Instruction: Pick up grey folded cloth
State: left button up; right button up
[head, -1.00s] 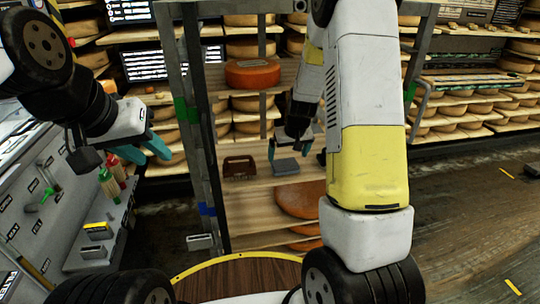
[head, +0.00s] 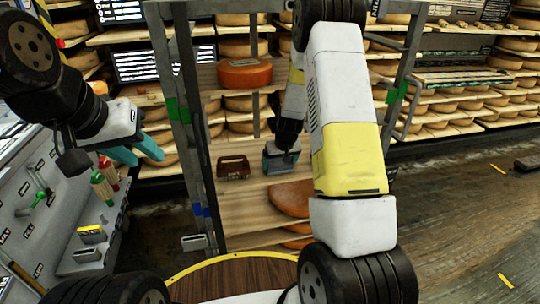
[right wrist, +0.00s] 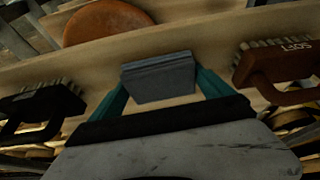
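The grey folded cloth (right wrist: 158,80) lies on a wooden shelf in the right wrist view, between the two teal fingers of my right gripper (right wrist: 160,82). The fingers flank its sides, close to its edges, and look spread rather than clamped. In the head view my right gripper (head: 280,158) is at the same shelf and mostly hides the cloth. My left gripper (head: 140,152) is open and empty, left of the rack and away from the cloth.
A brown brush (head: 233,167) stands left of the cloth on the shelf; a dark brush (right wrist: 42,103) is on its other side. A cheese wheel (head: 291,197) lies on the shelf below, another (head: 245,73) above. Metal rack posts (head: 188,130) stand between my grippers.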

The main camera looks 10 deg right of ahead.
aim_at(278, 160)
jog(key=c, duration=0.6)
jog(key=shift+o, duration=0.2)
jog(key=shift+r, duration=0.1)
jog(key=shift+r, duration=0.55)
notch_tip(278, 160, up, 2)
jog(key=shift+r, duration=0.1)
jog(key=s+a+r, duration=0.1)
jog(key=s+a, duration=0.7)
jog(key=s, duration=0.5)
jog(key=shift+s+a+r, duration=0.2)
jog(key=shift+a+r, duration=0.05)
jog(key=shift+a, duration=0.1)
